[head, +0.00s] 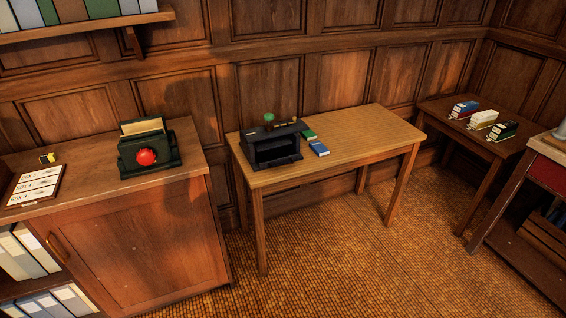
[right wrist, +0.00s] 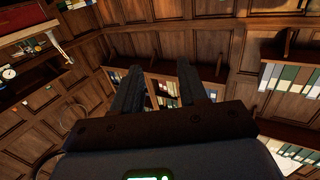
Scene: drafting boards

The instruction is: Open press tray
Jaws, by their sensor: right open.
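A black press-like machine (head: 272,147) stands at the left end of the light wooden table in the head view. It has a dark hollow in its front and a green part on top. I cannot make out a separate tray or whether one is open. A dark green device (head: 149,150) with a round red button (head: 146,157) and paper-like sheets on top stands on the cabinet at left. My right gripper (right wrist: 158,66) is open and empty in the right wrist view, away from both machines. My left gripper is not in view.
A green and a blue book (head: 319,148) lie beside the black machine on the light table (head: 370,130), whose right part is clear. A label board (head: 36,185) lies on the cabinet (head: 130,235). A side table (head: 470,134) at right holds several small boxes. The tiled floor in front is free.

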